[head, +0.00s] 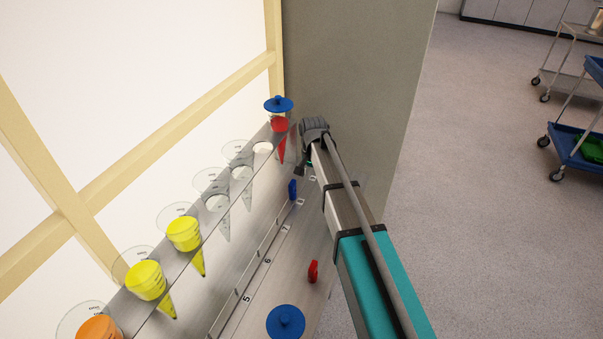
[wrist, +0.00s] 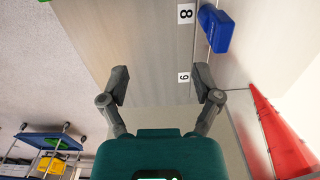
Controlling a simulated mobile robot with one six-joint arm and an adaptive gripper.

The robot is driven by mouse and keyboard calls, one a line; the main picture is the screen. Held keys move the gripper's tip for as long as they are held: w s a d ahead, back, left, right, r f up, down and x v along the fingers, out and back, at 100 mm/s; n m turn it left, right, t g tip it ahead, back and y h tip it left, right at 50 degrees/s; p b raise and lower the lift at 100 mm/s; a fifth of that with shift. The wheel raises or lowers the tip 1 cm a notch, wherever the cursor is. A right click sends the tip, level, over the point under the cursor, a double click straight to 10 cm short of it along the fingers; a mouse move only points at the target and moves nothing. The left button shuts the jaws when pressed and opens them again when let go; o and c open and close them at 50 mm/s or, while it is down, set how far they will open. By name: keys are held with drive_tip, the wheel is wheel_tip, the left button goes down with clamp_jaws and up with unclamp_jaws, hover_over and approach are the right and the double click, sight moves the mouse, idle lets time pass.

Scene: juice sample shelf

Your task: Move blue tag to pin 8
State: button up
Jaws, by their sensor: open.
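The blue tag (head: 292,189) is a small upright piece on the pin rail, beside the label 8 (head: 299,202). In the wrist view the blue tag (wrist: 214,29) sits at the rail right beside the label 8 (wrist: 186,13), slightly tilted; its pin is hidden. My gripper (head: 315,128) is at the far end of the shelf, beyond the blue tag. In the wrist view my gripper (wrist: 162,84) has its fingers wide apart with nothing between them. The right finger is near the label 9 (wrist: 184,77), and the blue tag is apart from both fingers.
A red tag (head: 313,271) and a blue disc (head: 286,321) are on the near part of the shelf. Cones with yellow juice (head: 183,233), empty cones and a red cone (head: 281,140) line the rack at left. A grey wall (head: 360,70) stands behind my gripper.

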drive_tip(key=s+d+r+p, duration=0.1)
drive_tip(key=s+d, duration=0.4)
drive_tip(key=d, duration=0.4)
drive_tip(key=s+d+r+m+p, duration=0.1)
drive_tip(key=s+d, duration=0.5)
drive_tip(key=d, duration=0.2)
drive_tip(key=shift+d+r+m, duration=0.25)
drive_tip(key=shift+d+m, duration=0.05)
drive_tip(key=shift+d, duration=0.05)
drive_tip(key=s+a+r+n+p, duration=0.1)
drive_tip(key=s+n, duration=0.5)
drive_tip(key=s, duration=0.6)
drive_tip(key=shift+s+a+r+p, duration=0.2)
drive_tip(key=shift+s+r+p, duration=0.1)
drive_tip(key=shift+r+p, duration=0.5)
